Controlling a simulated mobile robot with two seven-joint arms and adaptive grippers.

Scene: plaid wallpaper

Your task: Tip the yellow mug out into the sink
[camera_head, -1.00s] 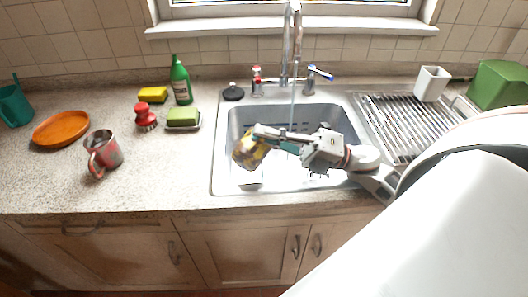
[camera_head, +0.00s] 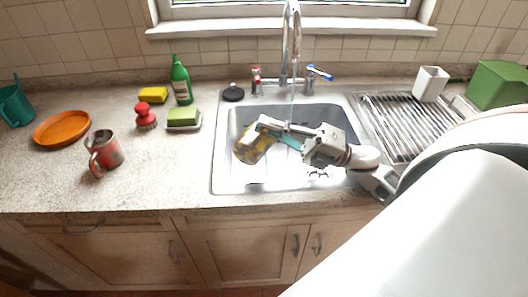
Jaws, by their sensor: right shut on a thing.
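The yellow mug (camera_head: 252,149) has dark patches on its side and is over the left part of the sink. It is tilted, with one end low and to the left. My right gripper (camera_head: 274,128) comes in from the right and is shut on the mug. The fingers hide part of the mug, and I cannot see into it. The sink (camera_head: 228,170) is a steel basin set in the counter, below the mug. My left gripper is not in view.
The tap (camera_head: 291,40) stands behind the sink, and a thin stream seems to fall from it. A red mug (camera_head: 105,152), orange plate (camera_head: 62,129) and green bottle (camera_head: 181,82) stand on the left counter. A drying rack (camera_head: 395,120) lies right of the sink.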

